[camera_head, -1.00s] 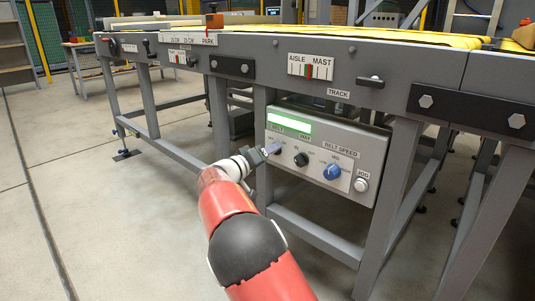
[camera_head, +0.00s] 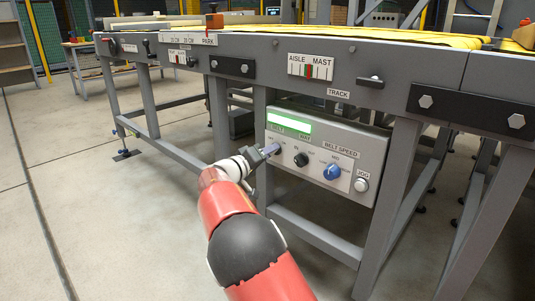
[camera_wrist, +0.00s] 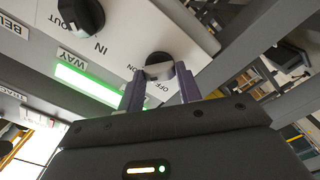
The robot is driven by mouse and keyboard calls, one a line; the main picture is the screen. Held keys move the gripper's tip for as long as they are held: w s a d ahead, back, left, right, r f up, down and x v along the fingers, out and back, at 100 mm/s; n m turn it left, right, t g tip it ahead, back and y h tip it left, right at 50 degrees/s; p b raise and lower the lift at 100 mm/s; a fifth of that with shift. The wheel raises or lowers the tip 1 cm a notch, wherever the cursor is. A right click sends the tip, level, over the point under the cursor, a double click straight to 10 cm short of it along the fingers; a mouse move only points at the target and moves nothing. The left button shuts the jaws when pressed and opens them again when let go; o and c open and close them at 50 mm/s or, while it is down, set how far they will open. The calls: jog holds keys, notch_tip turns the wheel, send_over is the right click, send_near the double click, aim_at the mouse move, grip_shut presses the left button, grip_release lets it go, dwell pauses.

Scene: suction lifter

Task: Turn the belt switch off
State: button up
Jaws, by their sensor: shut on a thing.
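The belt switch (camera_wrist: 158,59) is a round black knob with a paler grip bar, on the light panel, with ON and OFF printed beside it in the wrist view. My gripper (camera_wrist: 159,72) has its two purple fingers on either side of the knob's grip and is shut on it. In the head view my gripper (camera_head: 270,151) reaches the left side of the control panel (camera_head: 371,152) and mostly hides the switch. The knob's exact pointing direction is hard to tell.
Right of the switch are a black IN/OUT knob (camera_head: 301,160), a blue belt speed knob (camera_head: 332,172) and a pale jog button (camera_head: 361,185). A lit green display (camera_head: 290,122) is above. The conveyor frame (camera_head: 258,46) overhangs the panel, with legs on both sides.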

jog(key=shift+n+p, duration=4.6)
jog(key=shift+n, duration=3.7)
jog(key=shift+f, duration=0.15)
jog(key=o, duration=1)
jog(key=v, duration=0.7)
jog(key=shift+s+a, duration=0.25)
jog(key=shift+s, duration=0.1)
